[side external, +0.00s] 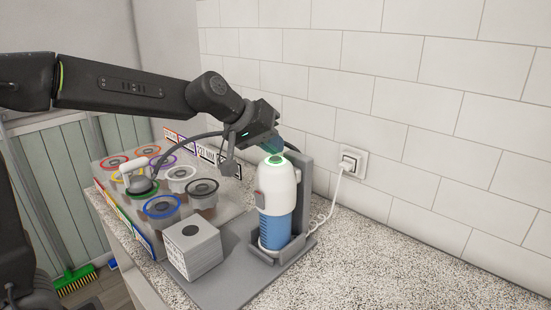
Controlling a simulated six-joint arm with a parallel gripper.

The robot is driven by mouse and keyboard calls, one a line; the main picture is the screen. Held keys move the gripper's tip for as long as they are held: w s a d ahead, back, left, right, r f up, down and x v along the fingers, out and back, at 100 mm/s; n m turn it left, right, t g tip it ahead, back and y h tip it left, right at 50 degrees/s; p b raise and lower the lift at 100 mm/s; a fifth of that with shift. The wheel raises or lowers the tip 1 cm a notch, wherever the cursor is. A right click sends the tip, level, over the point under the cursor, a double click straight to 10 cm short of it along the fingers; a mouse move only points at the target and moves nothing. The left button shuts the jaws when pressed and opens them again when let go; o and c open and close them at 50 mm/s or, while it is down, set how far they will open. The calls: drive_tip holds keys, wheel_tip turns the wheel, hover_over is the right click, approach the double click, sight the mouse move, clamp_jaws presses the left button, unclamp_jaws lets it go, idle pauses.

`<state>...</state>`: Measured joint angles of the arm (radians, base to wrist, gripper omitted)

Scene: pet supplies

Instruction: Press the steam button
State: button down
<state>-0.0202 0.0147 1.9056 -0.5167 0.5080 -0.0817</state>
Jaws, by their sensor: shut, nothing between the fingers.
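A white and blue upright device (277,205) stands in a grey holder at the back of the counter. Its rounded white top carries a green-lit spot (275,160). A small reddish-grey part (259,199) sits on its left side. I cannot tell from labels which of these is the steam button. My gripper (272,149) is shut and empty, pointing down just above the green-lit top. Whether its tips touch the top is hard to tell. The fingertips are small and dark here.
A grey rack (225,212) left of the device holds several round containers with coloured rims. A grey box (192,250) stands in front of it. A white cord runs to a wall socket (350,162). The speckled counter (400,255) to the right is clear.

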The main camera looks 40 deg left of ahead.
sight(273, 158)
drive_tip(key=shift+f, duration=0.45)
idle(0.5)
drive_tip(key=shift+r, duration=0.9)
drive_tip(key=shift+r, duration=0.1)
drive_tip(key=shift+r, duration=2.4)
